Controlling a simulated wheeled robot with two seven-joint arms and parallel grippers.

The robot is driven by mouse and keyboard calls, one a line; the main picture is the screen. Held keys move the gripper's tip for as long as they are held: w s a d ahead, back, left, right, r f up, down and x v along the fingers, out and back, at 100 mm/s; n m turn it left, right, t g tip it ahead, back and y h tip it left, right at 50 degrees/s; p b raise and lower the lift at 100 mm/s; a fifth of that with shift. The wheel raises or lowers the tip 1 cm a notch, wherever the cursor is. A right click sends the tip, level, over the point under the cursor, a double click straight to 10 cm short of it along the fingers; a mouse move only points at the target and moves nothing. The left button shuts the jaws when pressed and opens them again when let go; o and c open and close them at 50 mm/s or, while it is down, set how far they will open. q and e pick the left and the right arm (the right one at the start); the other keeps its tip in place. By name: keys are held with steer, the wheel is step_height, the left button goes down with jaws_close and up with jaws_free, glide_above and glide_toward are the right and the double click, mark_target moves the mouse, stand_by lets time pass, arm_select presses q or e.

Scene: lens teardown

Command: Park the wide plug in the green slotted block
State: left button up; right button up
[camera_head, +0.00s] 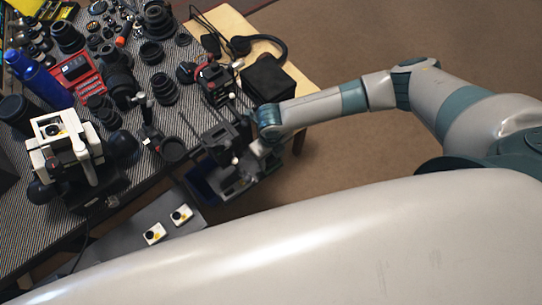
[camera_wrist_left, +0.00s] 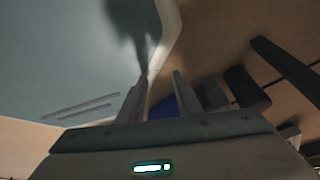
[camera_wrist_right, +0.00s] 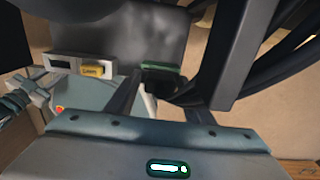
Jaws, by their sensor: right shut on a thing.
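My right gripper (camera_head: 247,160) is at the front edge of the table in the head view. In the right wrist view its fingers (camera_wrist_right: 158,92) are shut on a dark, rounded thing (camera_wrist_right: 160,80); whether this is the wide plug I cannot tell for sure. A green edge (camera_wrist_right: 165,67) shows right behind it, perhaps the green slotted block; whether they touch is unclear. My left gripper (camera_wrist_left: 162,82) shows only in its own wrist view, with fingers apart and nothing between them.
Two white pieces with yellow labels (camera_head: 153,233) (camera_head: 181,215) lie on a grey shelf (camera_head: 130,240) below the table. A blue bin (camera_head: 200,190) is near my right gripper.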

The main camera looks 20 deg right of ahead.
steer(key=shift+f, duration=0.15)
steer(key=o, duration=1.3)
step_height(320, 180, up, 3)
steer(key=shift+f, duration=0.2)
arm_select(q)
steer(key=shift+t, duration=0.6)
steer(key=shift+w+d+r+b, duration=0.1)
steer(key=shift+w+d+b, duration=0.2)
steer(key=shift+w, duration=0.55)
steer(key=shift+w+d+r+b, duration=0.1)
steer(key=shift+w+d+b, duration=0.25)
steer(key=shift+w, duration=0.55)
steer(key=shift+w+d+r+b, duration=0.1)
steer(key=shift+w+d+b, duration=0.2)
steer(key=shift+w, duration=0.55)
arm_select(e)
steer(key=shift+r, duration=7.4)
arm_select(q)
steer(key=shift+s, duration=0.1)
